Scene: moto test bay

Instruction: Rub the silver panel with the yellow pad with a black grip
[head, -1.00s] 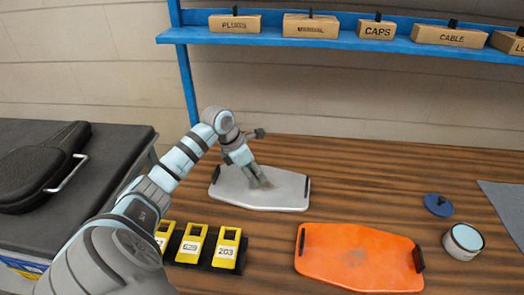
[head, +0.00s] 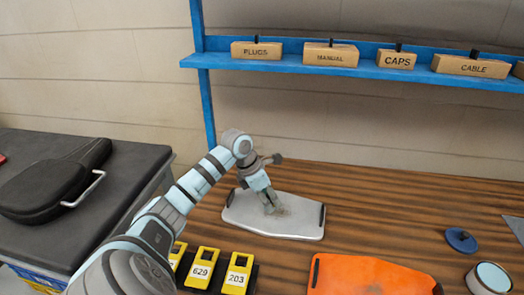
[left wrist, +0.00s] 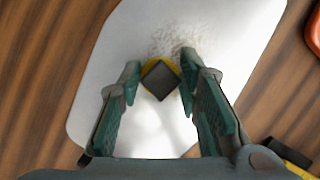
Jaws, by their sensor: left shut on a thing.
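The silver panel (head: 300,225) lies flat on the wooden bench, with dark end pieces and a brownish speckled smudge near its middle. The smudge (left wrist: 170,38) also shows in the left wrist view. My left gripper (head: 271,208) is over the middle of the panel, pointing down. In the left wrist view, its fingers (left wrist: 160,76) are shut on the yellow pad's black grip (left wrist: 160,80). Only a yellow edge of the pad (left wrist: 146,70) shows around the grip. The pad is beside the smudge; I cannot tell whether it touches the panel. My right gripper is not in view.
An orange panel (head: 370,278) lies in front to the right. Yellow numbered blocks (head: 238,275) stand in front. A blue disc (head: 461,240) and a round tin (head: 490,277) are at the right. A blue shelf (head: 300,64) with labelled boxes is behind. Bare bench lies right of the panel.

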